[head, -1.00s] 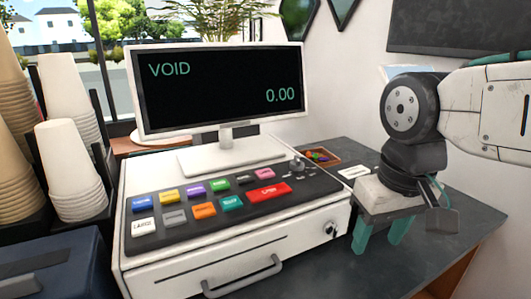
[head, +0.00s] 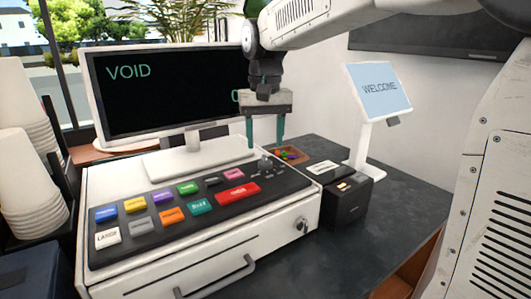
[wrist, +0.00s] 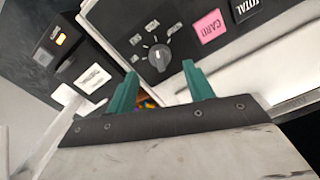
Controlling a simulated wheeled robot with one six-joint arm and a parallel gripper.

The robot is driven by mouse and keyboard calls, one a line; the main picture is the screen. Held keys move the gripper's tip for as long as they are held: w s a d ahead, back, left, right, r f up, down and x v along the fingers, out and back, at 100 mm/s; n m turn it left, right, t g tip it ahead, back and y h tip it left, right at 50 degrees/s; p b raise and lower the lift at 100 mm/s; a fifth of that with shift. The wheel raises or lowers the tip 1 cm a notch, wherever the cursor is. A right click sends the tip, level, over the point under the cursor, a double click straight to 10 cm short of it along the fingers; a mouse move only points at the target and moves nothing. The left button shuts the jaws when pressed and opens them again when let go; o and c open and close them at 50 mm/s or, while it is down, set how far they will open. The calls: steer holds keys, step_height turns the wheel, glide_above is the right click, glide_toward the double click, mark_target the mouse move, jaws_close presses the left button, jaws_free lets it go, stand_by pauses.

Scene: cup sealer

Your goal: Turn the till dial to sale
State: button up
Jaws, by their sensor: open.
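The till (head: 180,270) is a white register with a dark key panel and several coloured keys. Its monitor (head: 165,95) reads VOID; the amount at lower right is mostly hidden by my arm. The dial (head: 265,164) is a small dark knob at the far right end of the key panel. In the wrist view the dial (wrist: 159,57) shows as a round grey knob with several small labels around it, too small to read surely. My gripper (head: 265,145) points down just above and behind the dial. Its teal fingers (wrist: 163,85) are apart and empty, not touching the dial.
A small tray of coloured sweets (head: 289,154) lies just behind the dial. A black card printer (head: 347,199) and a WELCOME screen (head: 379,90) stand to the right. Stacked cups (head: 25,180) stand at the left. The dark counter at front right is clear.

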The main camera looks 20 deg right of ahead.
mark_target(265, 157)
steer(key=shift+f, duration=2.2)
steer(key=c, duration=1)
steer(key=shift+o, duration=0.2)
steer(key=shift+n, duration=0.3)
steer(key=n, duration=0.4)
steer(key=shift+n, duration=2)
